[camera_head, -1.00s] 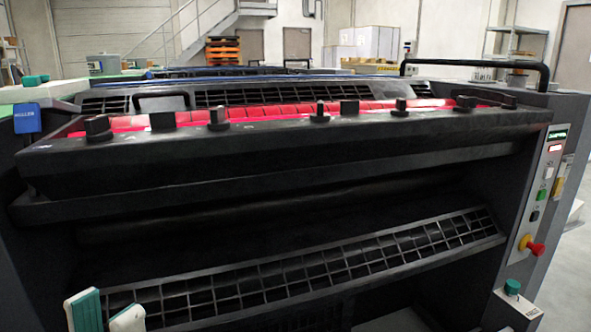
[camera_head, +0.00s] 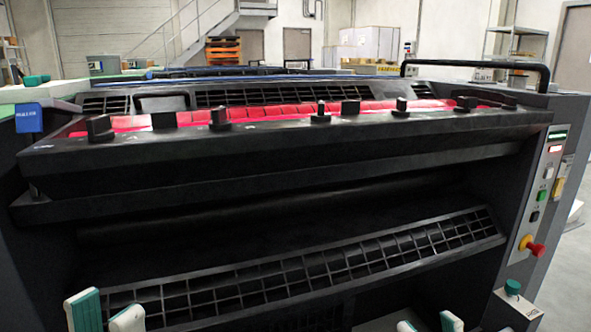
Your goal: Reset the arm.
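My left gripper (camera_head: 106,307) is at the bottom left, in front of the dark printing machine (camera_head: 270,165). Its two white and teal fingers stand apart with nothing seen between them. My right gripper (camera_head: 428,321) just shows at the bottom edge, right of centre. Its two fingertips are apart with a clear gap, and the rest is cut off by the frame.
A row of black knobs lines the red ink trough (camera_head: 280,110) along the machine's top. A control panel (camera_head: 541,185) with a red stop button (camera_head: 535,248) is on the right. Behind are stairs (camera_head: 215,15) and stacked boxes (camera_head: 365,45).

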